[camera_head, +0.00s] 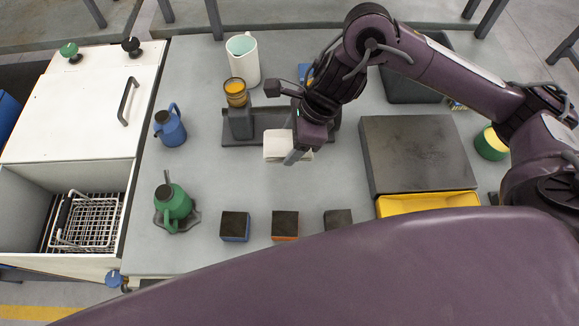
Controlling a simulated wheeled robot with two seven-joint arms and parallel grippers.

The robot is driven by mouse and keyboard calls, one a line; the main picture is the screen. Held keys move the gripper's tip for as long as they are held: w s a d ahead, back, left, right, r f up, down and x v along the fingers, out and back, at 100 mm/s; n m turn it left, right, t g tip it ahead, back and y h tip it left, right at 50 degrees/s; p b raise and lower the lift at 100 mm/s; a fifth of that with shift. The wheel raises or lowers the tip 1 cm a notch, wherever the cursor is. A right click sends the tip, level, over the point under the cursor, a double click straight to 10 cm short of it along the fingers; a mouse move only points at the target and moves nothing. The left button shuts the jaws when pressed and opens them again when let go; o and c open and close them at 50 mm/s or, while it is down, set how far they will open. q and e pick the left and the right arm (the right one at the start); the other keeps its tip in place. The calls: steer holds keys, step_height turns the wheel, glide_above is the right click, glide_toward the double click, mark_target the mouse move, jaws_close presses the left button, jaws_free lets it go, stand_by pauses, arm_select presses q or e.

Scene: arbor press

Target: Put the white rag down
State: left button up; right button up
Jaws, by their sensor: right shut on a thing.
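The white rag (276,145) is a small pale folded block near the middle of the grey table (215,200). My right gripper (293,157) comes in from the right, pointing down, and is shut on the rag at its right side. The gripper covers part of the rag. I cannot tell whether the rag touches the table top or hangs just above it. My left gripper is not in view.
Behind the rag stands a dark grey press (240,123) with an orange-topped jar (236,92). Left are a blue jug (170,127) and green pot (175,203). Several dark-topped blocks (285,225) line the front. Right are a dark slab (415,153) and yellow tray (425,203).

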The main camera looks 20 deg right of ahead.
steer(key=b, duration=0.1)
glide_above(285, 174)
steer(key=d, duration=0.1)
steer(key=f, duration=0.7)
steer(key=shift+s+d+f, duration=0.1)
steer(key=shift+s+f, duration=0.05)
steer(key=shift+s, duration=0.05)
steer(key=shift+f, duration=0.65)
step_height(285, 174, down, 4)
steer(key=shift+r, duration=0.25)
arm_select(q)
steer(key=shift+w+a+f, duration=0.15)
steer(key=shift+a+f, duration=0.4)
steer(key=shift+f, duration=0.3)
arm_select(e)
steer(key=shift+d, duration=0.1)
